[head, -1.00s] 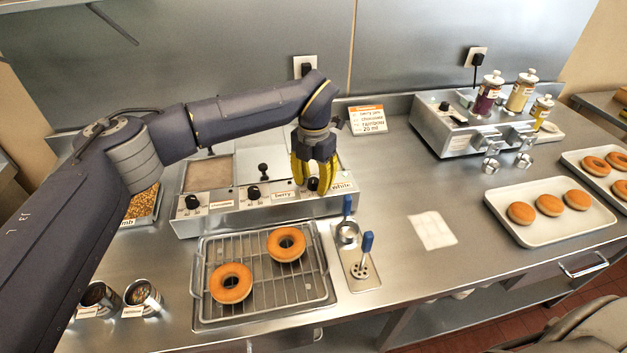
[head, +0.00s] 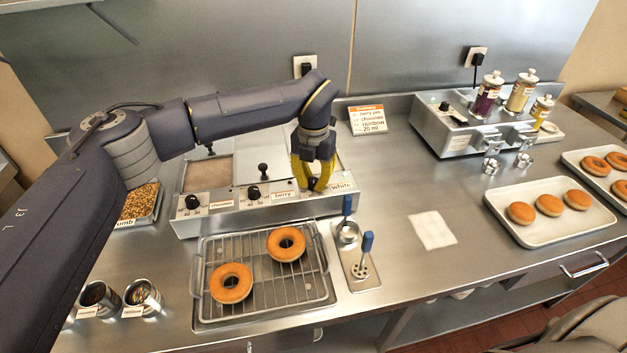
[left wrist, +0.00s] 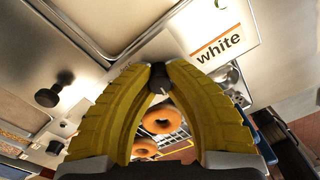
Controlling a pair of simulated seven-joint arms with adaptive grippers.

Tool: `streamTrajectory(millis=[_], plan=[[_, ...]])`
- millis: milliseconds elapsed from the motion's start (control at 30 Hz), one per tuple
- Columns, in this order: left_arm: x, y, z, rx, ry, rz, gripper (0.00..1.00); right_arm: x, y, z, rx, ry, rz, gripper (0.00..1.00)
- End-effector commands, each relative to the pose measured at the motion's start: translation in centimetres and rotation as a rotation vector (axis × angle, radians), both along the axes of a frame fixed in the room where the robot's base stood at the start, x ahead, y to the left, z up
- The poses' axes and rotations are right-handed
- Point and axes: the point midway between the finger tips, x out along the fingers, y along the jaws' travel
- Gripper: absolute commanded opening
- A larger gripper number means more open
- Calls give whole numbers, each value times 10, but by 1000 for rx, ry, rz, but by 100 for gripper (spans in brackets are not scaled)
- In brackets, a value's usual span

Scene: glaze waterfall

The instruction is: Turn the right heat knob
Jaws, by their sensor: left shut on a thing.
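The glaze warmer (head: 205,222) has a row of black knobs along its front panel, with labels for chocolate, berry and white. The right heat knob is beside the white label (head: 342,187). In the head view it is mostly hidden by my left gripper (head: 314,187). In the left wrist view the black knob (left wrist: 159,78) sits between the yellow fingertips, which are shut on it. The middle knob (head: 253,192) and left knob (head: 192,201) are free. My right gripper is not in view.
A wire rack (head: 212,308) with two ring donuts is in front of the warmer. A holder with blue-handled tools (head: 366,242) stands right of it. A lidded dispenser unit (head: 430,130) is at the back right. A tray of donuts (head: 540,234) lies at the right.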

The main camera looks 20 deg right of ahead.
Motion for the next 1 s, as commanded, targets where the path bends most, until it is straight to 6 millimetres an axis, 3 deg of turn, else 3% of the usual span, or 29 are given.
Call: streamTrajectory(millis=[1000], plan=[[0,0,0,0,-1,957,0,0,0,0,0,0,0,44]])
